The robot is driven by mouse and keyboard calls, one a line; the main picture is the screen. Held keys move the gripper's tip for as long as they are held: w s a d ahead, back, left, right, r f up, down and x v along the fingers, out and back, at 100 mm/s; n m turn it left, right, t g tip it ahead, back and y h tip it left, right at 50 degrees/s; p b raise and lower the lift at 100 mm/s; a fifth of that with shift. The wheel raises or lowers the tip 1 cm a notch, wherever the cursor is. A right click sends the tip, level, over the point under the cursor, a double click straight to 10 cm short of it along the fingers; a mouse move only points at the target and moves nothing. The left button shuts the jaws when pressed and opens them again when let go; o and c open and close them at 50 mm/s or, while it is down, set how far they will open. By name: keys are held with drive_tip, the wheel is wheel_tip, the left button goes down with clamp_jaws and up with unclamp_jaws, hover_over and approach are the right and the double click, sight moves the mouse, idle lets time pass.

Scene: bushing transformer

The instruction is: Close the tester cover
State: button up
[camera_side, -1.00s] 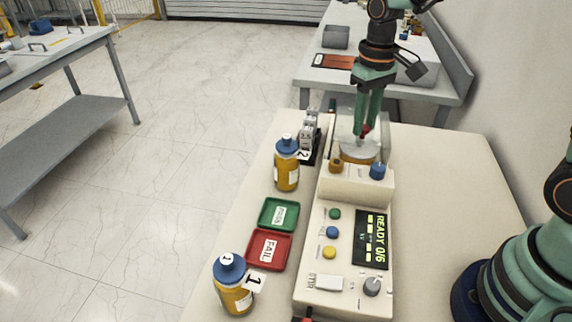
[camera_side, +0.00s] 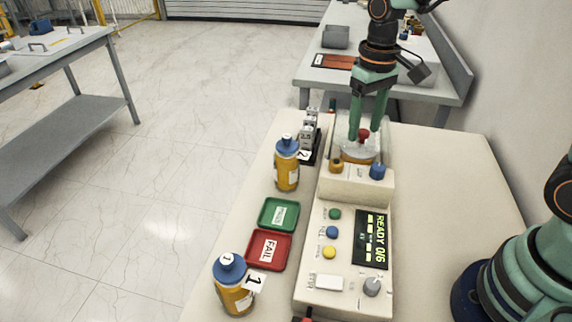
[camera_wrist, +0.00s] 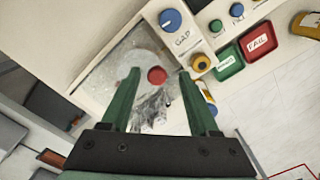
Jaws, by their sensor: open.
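The cream tester (camera_side: 312,240) stands on the table with a display reading READY 0/6. Its clear cover (camera_wrist: 105,72) appears to lie flat over the test chamber at the tester's far end, though its transparent edges are hard to make out. The cover's red knob (camera_side: 363,135) points up and also shows in the wrist view (camera_wrist: 157,76). A round pale vessel with an amber base (camera_side: 357,157) shows under the cover. My gripper (camera_side: 367,131) is open, with one finger on each side of the red knob and gaps visible between them.
An orange-brown knob (camera_side: 336,166) and a blue knob (camera_side: 378,171) stand just in front of the chamber. Left are two amber bottles (camera_side: 287,172) (camera_side: 233,296), green (camera_side: 279,214) and red trays (camera_side: 268,250), and a small rack (camera_side: 310,138). The table's right side is clear.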

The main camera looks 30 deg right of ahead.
wheel_tip(320, 180, up, 12)
drive_tip(key=shift+f, duration=0.15)
drive_tip(key=shift+s, duration=0.1)
idle(0.4)
drive_tip(key=s+d+f+t, duration=0.3)
drive_tip(key=s+f+t, duration=0.1)
drive_tip(key=s, duration=0.4)
drive_tip(key=shift+s+t, duration=0.2)
drive_tip(key=shift+t, duration=0.6)
